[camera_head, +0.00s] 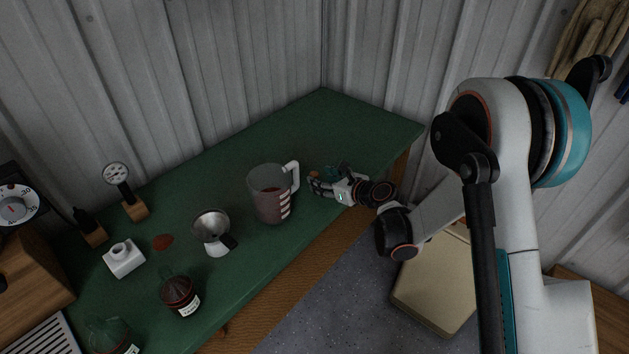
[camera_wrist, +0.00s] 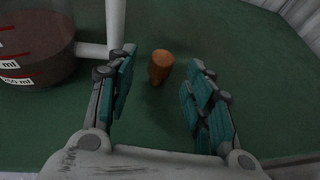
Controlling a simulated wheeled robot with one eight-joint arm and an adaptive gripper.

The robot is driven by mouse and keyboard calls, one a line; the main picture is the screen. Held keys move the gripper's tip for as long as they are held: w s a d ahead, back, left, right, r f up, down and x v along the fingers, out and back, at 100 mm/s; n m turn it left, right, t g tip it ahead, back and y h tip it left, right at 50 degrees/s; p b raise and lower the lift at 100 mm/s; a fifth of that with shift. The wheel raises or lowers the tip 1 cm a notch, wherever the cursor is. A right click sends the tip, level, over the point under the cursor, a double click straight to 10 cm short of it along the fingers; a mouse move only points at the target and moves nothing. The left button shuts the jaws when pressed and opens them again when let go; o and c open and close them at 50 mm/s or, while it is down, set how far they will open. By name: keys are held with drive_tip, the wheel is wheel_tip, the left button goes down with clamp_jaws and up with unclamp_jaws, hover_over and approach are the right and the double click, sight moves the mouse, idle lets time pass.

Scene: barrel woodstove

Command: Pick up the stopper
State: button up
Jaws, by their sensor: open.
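The stopper is a small orange-brown cork-like piece (camera_wrist: 160,66) on the green table top (camera_wrist: 215,30). In the wrist view it lies just beyond and between the open fingers of my gripper (camera_wrist: 160,85), touching neither. In the head view my gripper (camera_head: 318,184) is low over the table, to the right of the measuring jug. There the stopper (camera_head: 316,174) shows only as a small brown spot beside the fingers, partly hidden by them.
A measuring jug (camera_head: 270,197) with dark red liquid stands close to the left of my gripper; its handle (camera_wrist: 114,30) is near the left finger. The table's far right is clear.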

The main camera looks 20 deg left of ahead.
sight(317, 177)
drive_tip(key=b+x, duration=0.2)
drive_tip(key=x, duration=0.2)
drive_tip(key=shift+w+f, duration=0.1)
drive_tip(key=shift+f, duration=0.2)
drive_tip(key=shift+w+a, duration=0.25)
drive_tip(key=shift+a, duration=0.15)
drive_tip(key=shift+c, duration=0.4)
drive_tip(key=c, duration=0.8)
